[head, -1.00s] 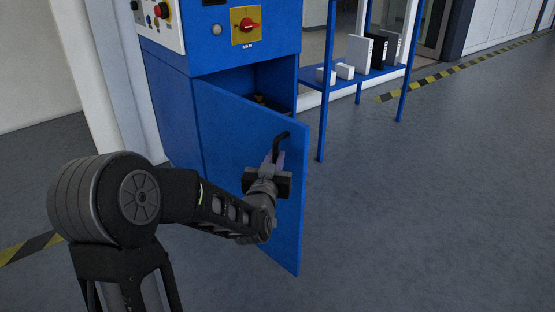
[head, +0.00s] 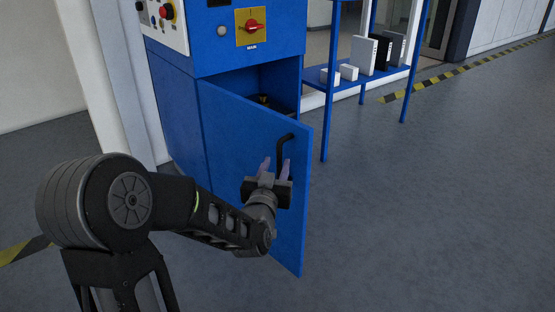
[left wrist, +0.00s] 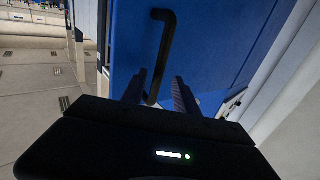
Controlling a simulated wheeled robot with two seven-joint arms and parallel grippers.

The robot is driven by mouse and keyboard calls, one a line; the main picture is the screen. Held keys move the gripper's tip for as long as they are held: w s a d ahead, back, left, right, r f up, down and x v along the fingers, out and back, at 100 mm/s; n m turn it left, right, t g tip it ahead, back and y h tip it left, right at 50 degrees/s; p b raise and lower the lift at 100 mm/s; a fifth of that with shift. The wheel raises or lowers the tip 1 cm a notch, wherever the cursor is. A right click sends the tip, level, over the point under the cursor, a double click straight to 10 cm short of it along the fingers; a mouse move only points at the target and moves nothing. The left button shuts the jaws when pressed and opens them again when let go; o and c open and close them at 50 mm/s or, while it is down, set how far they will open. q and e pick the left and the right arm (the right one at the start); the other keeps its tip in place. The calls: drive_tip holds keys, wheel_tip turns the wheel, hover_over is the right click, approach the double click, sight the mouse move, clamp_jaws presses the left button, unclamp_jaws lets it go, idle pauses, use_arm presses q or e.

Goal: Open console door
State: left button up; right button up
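The blue console door (head: 235,135) stands partly open, its right edge swung out from the cabinet, with the dark interior (head: 268,88) showing above it. A black bar handle (head: 279,148) is on the door's outer face near the free edge. My left gripper (head: 275,166) is at the handle's lower end with its two fingers apart. In the left wrist view the handle (left wrist: 165,42) runs down between the spread fingers (left wrist: 158,88), with a visible gap to the right finger. Whether the left finger touches it cannot be told. My right gripper is not in view.
The blue console (head: 225,60) has a red rotary switch (head: 252,27) above the door opening. A blue shelf (head: 357,82) with several boxes stands behind to the right. The grey floor (head: 430,200) right of the door is clear.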

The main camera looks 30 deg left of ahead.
use_arm(q)
drive_tip(key=p+v, duration=0.1)
drive_tip(key=v, duration=0.4)
idle(0.4)
